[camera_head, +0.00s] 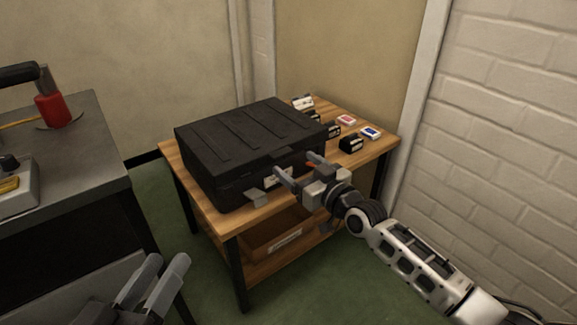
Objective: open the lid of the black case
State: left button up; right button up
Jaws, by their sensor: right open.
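The black case (235,138) lies flat on a wooden table, with its ribbed lid shut. A light metal latch piece (257,197) sticks out at the lower part of its front. My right gripper (295,164) is open at the front side of the case, its two fingers pointing toward the case front. I cannot tell whether the fingers touch the case. My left gripper (163,272) is at the bottom left, away from the case, with its two fingers apart and nothing between them.
The wooden table (209,212) has a lower shelf with a brown box (275,236). Small boxes, one red and white (346,119) and one blue and white (370,132), lie right of the case. A grey workbench (85,155) with a red tool (52,110) stands left. A white brick wall is at right.

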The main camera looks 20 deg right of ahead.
aim_at(284, 155)
pick_arm(q)
jog(key=shift+w+a+r+m+t+h+b, duration=0.1)
jog(key=shift+w+r+m+t+h+b, duration=0.1)
jog(key=shift+r+m+t, duration=0.25)
jog(key=shift+w+a+r+m+t+h+b, duration=0.15)
jog(key=shift+w+r+m+h+b, duration=0.15)
jog(key=shift+r, duration=0.3)
jog(key=shift+w+r+m+t+h+b, duration=0.15)
jog(key=shift+r+m+t, duration=0.15)
jog(key=shift+r+m, duration=0.2)
pick_arm(e)
jog(key=shift+x, duration=2.1)
